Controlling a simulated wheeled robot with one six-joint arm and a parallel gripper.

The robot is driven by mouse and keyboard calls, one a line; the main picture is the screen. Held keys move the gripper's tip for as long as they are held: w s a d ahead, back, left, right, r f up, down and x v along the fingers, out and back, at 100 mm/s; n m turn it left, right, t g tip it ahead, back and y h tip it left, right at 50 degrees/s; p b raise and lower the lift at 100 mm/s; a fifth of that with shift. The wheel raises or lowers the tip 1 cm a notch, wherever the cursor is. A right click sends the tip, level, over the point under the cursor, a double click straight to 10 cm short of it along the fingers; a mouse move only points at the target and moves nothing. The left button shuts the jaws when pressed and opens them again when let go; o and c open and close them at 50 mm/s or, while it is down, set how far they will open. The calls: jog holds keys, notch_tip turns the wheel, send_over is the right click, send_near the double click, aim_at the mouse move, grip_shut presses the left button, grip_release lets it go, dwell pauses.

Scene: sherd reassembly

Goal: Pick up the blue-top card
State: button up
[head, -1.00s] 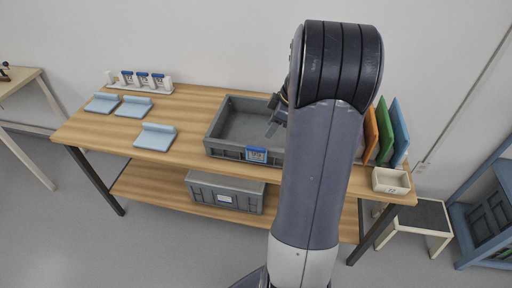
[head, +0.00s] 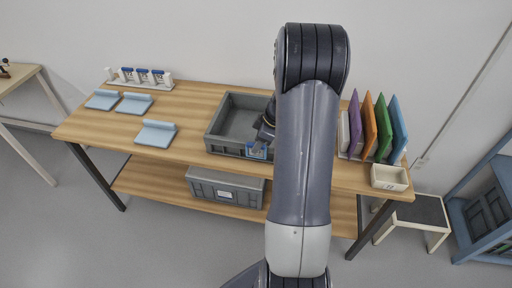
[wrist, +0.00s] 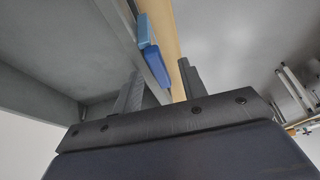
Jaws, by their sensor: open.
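The blue-top card (head: 257,152) stands at the front wall of the grey tote (head: 228,150) on the table. In the wrist view the card's blue edge (wrist: 155,66) shows beside the tote wall, between the lines of the two fingers. My gripper (wrist: 159,86) is open and empty, with one finger on the tote's inner side and the other on its outer side. In the head view my gripper (head: 263,137) is just above and behind the card, partly hidden by my arm. I cannot tell whether the fingers touch the card.
Several coloured panels (head: 370,125) stand upright at the right, beside a small cream box (head: 390,177). Light-blue folded pieces (head: 155,134) lie at the left, with a white rack (head: 140,84) of blue-topped items behind.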

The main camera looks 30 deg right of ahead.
jog(key=shift+c, duration=0.4)
grip_shut()
notch_tip(320, 180, up, 10)
jog(key=shift+b, duration=0.4)
